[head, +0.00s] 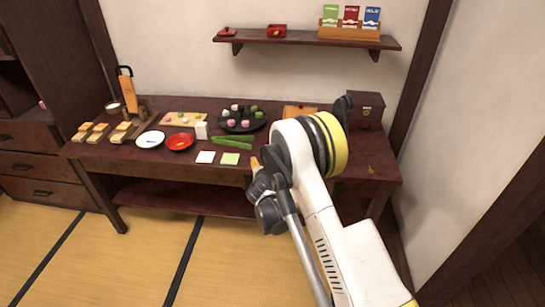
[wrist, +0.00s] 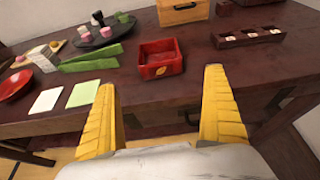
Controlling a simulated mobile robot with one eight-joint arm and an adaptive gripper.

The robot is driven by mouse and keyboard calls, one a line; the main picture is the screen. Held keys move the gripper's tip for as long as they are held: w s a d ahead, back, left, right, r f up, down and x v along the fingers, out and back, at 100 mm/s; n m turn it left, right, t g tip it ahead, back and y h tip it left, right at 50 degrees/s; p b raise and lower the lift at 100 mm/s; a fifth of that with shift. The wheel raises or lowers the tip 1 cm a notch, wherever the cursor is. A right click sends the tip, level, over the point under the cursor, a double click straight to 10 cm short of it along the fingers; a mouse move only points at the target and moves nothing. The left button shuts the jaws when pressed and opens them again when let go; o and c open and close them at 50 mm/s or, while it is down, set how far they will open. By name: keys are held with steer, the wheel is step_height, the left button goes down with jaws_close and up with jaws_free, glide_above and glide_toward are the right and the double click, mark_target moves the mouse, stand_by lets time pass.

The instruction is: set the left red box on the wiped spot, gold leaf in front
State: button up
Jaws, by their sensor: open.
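A red open-topped box (wrist: 161,60) with a gold leaf on its near face stands on the dark table (wrist: 190,98) in the wrist view. My arm appears to hide it in the head view. My gripper (wrist: 162,100) is open and empty, its yellow fingers on either side of the line toward this box, short of it. In the head view an orange fingertip shows at the table's front edge. Another red box (head: 276,31) with a gold mark sits on the wall shelf (head: 310,42). I cannot make out a wiped spot.
A dark compartment tray (wrist: 249,37) stands right of the red box. Green strips (wrist: 92,58), paper squares (wrist: 83,94), a red plate (head: 179,141) and a black sweets plate (head: 241,120) lie left. A wooden chest (head: 366,109) stands back right. Bare tabletop lies before the box.

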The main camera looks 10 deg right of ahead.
steer(key=s+d+r+m+g+y, duration=0.1)
steer(key=s+d+r+m+g, duration=0.1)
steer(key=s+r+m, duration=0.65)
steer(key=s+d+r+m+g, duration=0.1)
steer(key=s+d+r+m, duration=0.35)
steer(key=r, duration=0.75)
steer(key=s+a+r+m+g+y, duration=0.1)
steer(key=s+m, duration=0.8)
steer(key=s, duration=0.6)
steer(key=s+a+r+m+g+y, duration=0.1)
steer(key=s+a+m+g+y, duration=0.1)
steer(key=s+m, duration=0.8)
steer(key=s, duration=0.6)
steer(key=shift+s+a+r, duration=0.15)
steer(key=shift+s+r, duration=0.05)
steer(key=shift+r, duration=0.15)
